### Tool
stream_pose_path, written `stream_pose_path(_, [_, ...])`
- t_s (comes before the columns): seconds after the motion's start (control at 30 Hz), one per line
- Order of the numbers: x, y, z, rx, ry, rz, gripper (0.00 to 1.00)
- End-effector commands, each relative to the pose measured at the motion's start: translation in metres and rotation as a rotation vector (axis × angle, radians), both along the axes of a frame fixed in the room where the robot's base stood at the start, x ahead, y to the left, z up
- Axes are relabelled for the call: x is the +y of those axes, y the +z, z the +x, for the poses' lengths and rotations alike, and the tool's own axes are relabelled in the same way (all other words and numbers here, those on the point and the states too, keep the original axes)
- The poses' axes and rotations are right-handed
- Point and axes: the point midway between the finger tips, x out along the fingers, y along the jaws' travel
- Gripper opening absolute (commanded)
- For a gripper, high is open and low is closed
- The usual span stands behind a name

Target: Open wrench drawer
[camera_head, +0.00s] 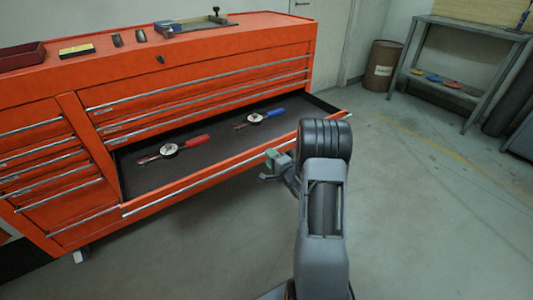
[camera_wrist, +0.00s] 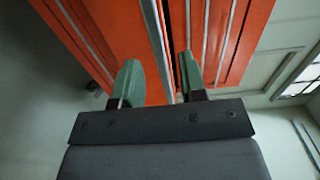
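The wrench drawer (camera_head: 200,178) of the orange tool cabinet is pulled well out, and its dark floor shows. A wrench with a red handle (camera_head: 172,149) and one with a blue handle (camera_head: 259,117) lie inside, each with a round dial. My gripper (camera_head: 272,158) is at the drawer's front, right of its middle. In the wrist view its two green fingers (camera_wrist: 158,80) are apart. A silver handle strip (camera_wrist: 158,42) runs into the gap between them; I cannot tell whether they touch it.
The cabinet top (camera_head: 210,45) holds a red tray (camera_head: 20,56), a yellow-topped box (camera_head: 77,50) and small tools. A brown barrel (camera_head: 382,66) and a grey shelf (camera_head: 445,85) stand at the back right. The floor (camera_head: 430,210) to the right is clear.

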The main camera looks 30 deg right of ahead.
Motion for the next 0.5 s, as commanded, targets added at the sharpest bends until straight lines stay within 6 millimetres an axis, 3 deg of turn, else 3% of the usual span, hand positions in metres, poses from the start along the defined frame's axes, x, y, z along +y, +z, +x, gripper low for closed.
stream_pose_path(0.2, [-0.007, 0.002, -0.047, 0.003, -0.005, 0.003, 0.38])
stream_pose_path(0.5, [-0.012, 0.001, -0.092, 0.002, -0.003, 0.002, 0.38])
